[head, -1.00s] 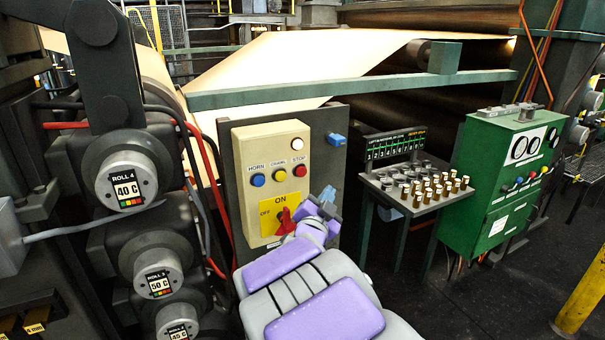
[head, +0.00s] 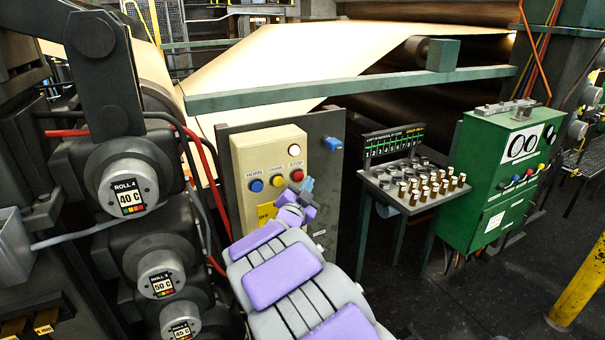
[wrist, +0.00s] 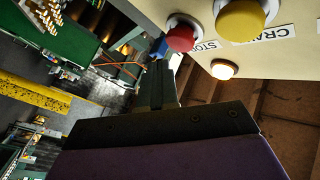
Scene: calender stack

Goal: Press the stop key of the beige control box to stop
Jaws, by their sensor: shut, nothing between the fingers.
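The beige control box (head: 243,160) stands upright on a dark panel. It carries a blue horn key (head: 256,185), a yellow crawl key (head: 277,181), a red stop key (head: 297,175) and a pale lamp (head: 294,150). In the wrist view the stop key (wrist: 181,37) is close, beside the larger-looking crawl key (wrist: 240,19). My gripper (head: 307,185) is shut and empty, just below and right of the stop key in the head view. Its fingers (wrist: 159,85) also show in the wrist view, apart from the stop key. My arm hides the box's lower part.
A blue part (head: 333,142) sticks out from the dark panel (head: 325,210) right of the box. Rolls with temperature labels (head: 130,192) and red hoses stand close on the left. A knob table (head: 405,205) and green cabinet (head: 480,190) stand to the right.

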